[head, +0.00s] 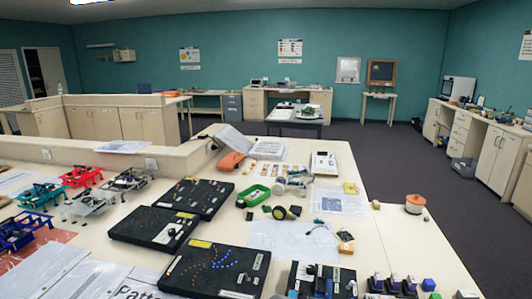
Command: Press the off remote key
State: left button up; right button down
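I cannot pick out a remote or its off key for certain; the small items on the table are too tiny to read. A small dark item (319,221) and a small yellow-and-dark item (346,247) lie near white sheets in the middle right of the table. A pale flat device with dark and orange marks (323,164) lies further back. Neither my left nor my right gripper is in view.
The white table (395,240) is crowded: black boards (218,270) with pins, red (82,176) and blue (38,195) frames, a green tray (254,195), an orange-topped spool (414,204). Cubes stand at the front right. Floor (420,165) is clear beyond.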

jog(key=shift+f, duration=0.1)
dwell(0.5)
pick_arm(q)
jog(key=shift+s+f+b, duration=0.15)
jog(key=shift+f+b, duration=0.15)
jog(key=shift+f, duration=0.1)
pick_arm(e)
jog(key=shift+f, duration=0.4)
pick_arm(q)
jog(key=shift+f, duration=0.1)
pick_arm(e)
jog(key=shift+f, duration=0.15)
pick_arm(q)
jog(key=shift+w+r+p, duration=0.2)
jog(key=shift+r+p, duration=0.1)
jog(key=shift+r, duration=0.15)
pick_arm(e)
jog(key=shift+r, duration=0.65)
jog(key=shift+r+p, duration=0.35)
jog(key=shift+r, duration=0.3)
pick_arm(q)
jog(key=r+p, duration=0.1)
jog(key=w+r, duration=0.1)
jog(key=r, duration=0.1)
jog(key=r+p, duration=0.1)
jog(key=shift+w+r+p, duration=0.3)
jog(key=shift+w, duration=0.05)
pick_arm(e)
notch_tip(320, 180, up, 5)
jog(key=shift+f, duration=0.15)
